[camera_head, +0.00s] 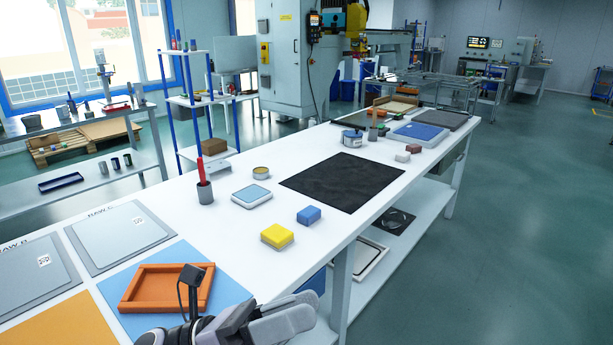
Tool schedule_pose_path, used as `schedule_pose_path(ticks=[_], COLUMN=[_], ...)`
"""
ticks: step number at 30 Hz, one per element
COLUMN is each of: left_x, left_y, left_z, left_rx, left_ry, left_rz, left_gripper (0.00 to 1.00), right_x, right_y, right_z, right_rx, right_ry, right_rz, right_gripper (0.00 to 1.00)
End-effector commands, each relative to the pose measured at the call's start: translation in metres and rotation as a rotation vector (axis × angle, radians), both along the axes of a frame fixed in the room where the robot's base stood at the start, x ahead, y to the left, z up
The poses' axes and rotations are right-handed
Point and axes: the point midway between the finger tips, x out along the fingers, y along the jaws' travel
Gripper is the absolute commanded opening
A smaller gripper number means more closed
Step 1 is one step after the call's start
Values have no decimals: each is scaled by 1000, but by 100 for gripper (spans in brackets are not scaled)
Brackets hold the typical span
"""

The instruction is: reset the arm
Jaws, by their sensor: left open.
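My left gripper (288,321) is at the bottom of the head view, over the near front edge of the white table (330,222). Its grey fingers point right, and nothing shows between them. My left arm's wrist comes in at the bottom edge, in front of an orange frame (140,306) on a blue mat (208,251). The gripper is apart from the yellow block (277,236) and the blue block (309,215), which lie farther back on the table. My right gripper is out of view.
A dark square mat (345,180) lies mid-table. A cup (205,192) with a red tool, a small tray (252,196) and a tin (261,173) stand left of it. Grey panels (118,237) lie at the left. Floor to the right is clear.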

Motion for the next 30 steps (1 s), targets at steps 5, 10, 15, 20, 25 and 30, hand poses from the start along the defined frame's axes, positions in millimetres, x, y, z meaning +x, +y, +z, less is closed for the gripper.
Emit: schedule_pose_path(ticks=[5,10,15,20,25,30], left_x=[33,46,22,-29,-76,-89], left_y=[40,90,135,168,184,188], left_z=[-26,-91,-172,-243,-285,-295], left_rx=[-303,-615,-943,-1265,-1502,-1568], left_ry=[623,1185,1673,2048,2264,2314], left_rz=[158,297,436,573,675,703], left_gripper=[42,42,42,42,42,42], right_x=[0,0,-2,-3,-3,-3], right_y=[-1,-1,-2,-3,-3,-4], right_z=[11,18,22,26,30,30], right_rx=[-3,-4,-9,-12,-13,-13], right_ry=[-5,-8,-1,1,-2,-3], right_rz=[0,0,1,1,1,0], right_gripper=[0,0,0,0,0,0])
